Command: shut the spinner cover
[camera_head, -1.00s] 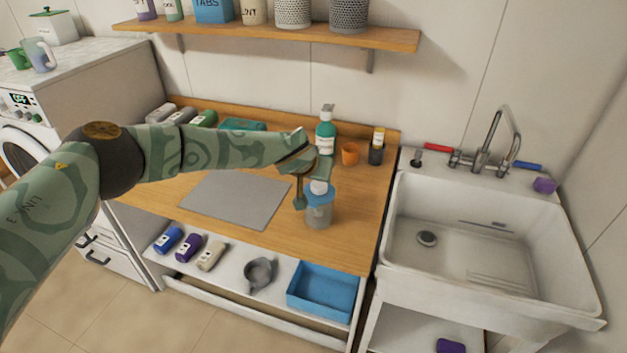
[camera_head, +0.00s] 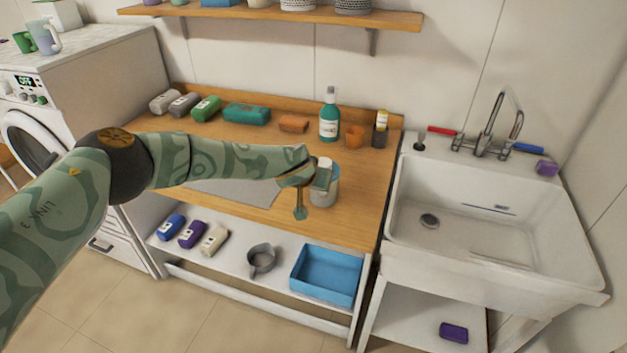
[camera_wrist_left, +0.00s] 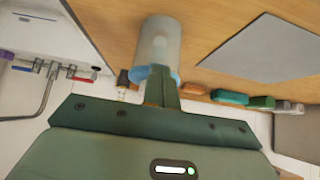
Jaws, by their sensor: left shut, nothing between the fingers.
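The spinner is a translucent grey cylinder (camera_head: 323,198) standing upright near the front right of the wooden worktop. Its blue cover (camera_head: 337,171) shows at the top, with a pale knob (camera_head: 325,163). The wrist view shows the grey body (camera_wrist_left: 158,42) with a blue edge (camera_wrist_left: 176,77) behind my finger. My left gripper (camera_head: 322,181) is shut and empty, with its fingers in front of the spinner's upper part. They hide much of the cover, so I cannot tell whether it is fully down or whether they touch it. My right gripper is not in view.
A teal pump bottle (camera_head: 329,122) and an orange cup (camera_head: 355,137) stand behind the spinner. A grey mat (camera_head: 235,190) lies to its left. A blue tray (camera_head: 327,275) is on the shelf below. The sink (camera_head: 490,215) is at the right.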

